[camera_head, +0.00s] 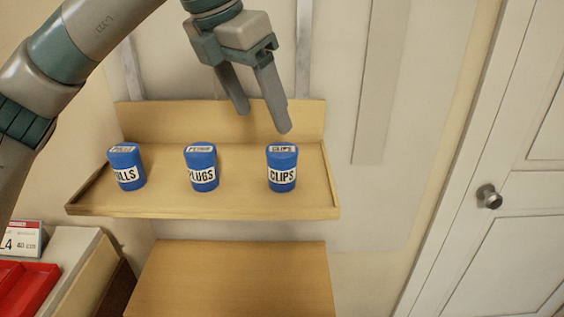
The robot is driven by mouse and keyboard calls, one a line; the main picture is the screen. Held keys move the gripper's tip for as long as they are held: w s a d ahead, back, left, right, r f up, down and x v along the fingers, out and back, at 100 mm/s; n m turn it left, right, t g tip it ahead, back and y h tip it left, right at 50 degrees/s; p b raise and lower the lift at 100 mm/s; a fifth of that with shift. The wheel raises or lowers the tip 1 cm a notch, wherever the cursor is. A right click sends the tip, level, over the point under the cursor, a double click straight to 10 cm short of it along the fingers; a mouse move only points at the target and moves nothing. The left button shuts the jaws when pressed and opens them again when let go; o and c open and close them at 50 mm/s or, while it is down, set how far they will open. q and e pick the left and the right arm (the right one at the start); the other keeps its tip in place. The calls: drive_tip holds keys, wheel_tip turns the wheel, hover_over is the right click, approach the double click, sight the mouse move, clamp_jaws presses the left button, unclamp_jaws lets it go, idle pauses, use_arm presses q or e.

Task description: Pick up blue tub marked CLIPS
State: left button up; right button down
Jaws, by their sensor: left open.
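The blue tub marked CLIPS (282,168) stands upright at the right end of a wooden wall shelf (240,207), with its label facing me. My left gripper (264,122) is open and empty, pointing down above the back of the shelf. In the picture its fingers are up and to the left of the CLIPS tub, apart from it. My right gripper is not in view.
A blue PLUGS tub (201,167) stands mid-shelf and another blue tub (126,167), its label partly turned away, stands at the left. The shelf has a raised back and low rims. A wooden surface (235,280) lies below; a white door (500,240) is at right.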

sight(278, 151)
use_arm(q)
drive_tip(key=p+x, duration=0.3)
drive_tip(key=x, duration=0.5)
drive_tip(key=shift+d+f, duration=0.1)
drive_tip(key=shift+f, duration=0.2)
drive_tip(key=shift+w+d+f+p, duration=0.15)
drive_tip(key=shift+f+p, duration=0.25)
drive_tip(key=shift+p, duration=0.2)
drive_tip(key=p+x, duration=0.2)
drive_tip(key=x, duration=0.1)
drive_tip(key=shift+f, duration=0.3)
drive_tip(key=shift+w+d+f, duration=0.1)
drive_tip(key=shift+f, duration=0.25)
drive_tip(key=shift+c, duration=0.4)
